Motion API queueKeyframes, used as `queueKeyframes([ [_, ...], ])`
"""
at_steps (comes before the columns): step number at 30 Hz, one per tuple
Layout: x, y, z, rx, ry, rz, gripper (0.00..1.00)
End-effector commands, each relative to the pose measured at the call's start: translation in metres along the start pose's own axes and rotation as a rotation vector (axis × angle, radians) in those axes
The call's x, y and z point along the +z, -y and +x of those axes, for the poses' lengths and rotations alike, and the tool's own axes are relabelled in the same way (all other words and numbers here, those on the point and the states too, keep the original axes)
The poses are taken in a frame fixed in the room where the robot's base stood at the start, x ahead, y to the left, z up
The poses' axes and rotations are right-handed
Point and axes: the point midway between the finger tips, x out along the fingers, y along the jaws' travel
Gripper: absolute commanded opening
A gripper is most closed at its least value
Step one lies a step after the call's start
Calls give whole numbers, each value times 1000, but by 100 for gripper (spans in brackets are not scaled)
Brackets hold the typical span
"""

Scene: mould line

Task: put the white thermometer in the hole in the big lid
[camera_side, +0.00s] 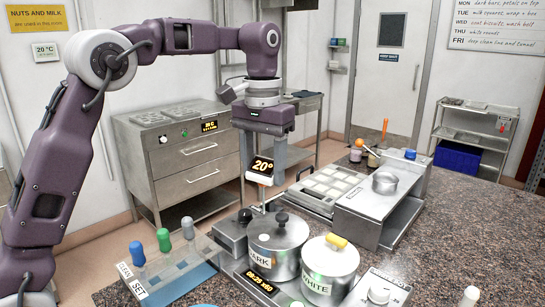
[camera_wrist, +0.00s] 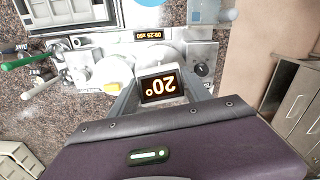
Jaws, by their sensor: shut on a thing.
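My gripper (camera_side: 264,159) is shut on the white thermometer (camera_side: 262,180), whose black display reads 20° in orange. The display also shows between my fingers in the wrist view (camera_wrist: 158,88). The thermometer is upright and its thin probe points down over the left part of the lid (camera_side: 264,229) of the pot labelled DARK (camera_side: 286,262). I cannot make out the hole, nor whether the probe tip touches the lid. In the wrist view the thermometer hides much of this pot.
The WHITE pot (camera_side: 326,277), with a yellow knob, stands close on the right. A grey box with a black knob (camera_side: 245,216) stands on the left. A tray with blue, green and grey handles (camera_side: 164,240) lies further left. A metal machine (camera_side: 372,208) stands behind right.

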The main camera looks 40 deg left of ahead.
Motion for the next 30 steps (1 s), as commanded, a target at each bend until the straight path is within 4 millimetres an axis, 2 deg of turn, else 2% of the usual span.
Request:
queueKeyframes([
  [3, 1, 0, 15, 0, 3, 0, 15],
  [15, 0, 0, 47, 0, 2, 0, 15],
  [30, 0, 0, 51, 0, 1, 0, 15],
])
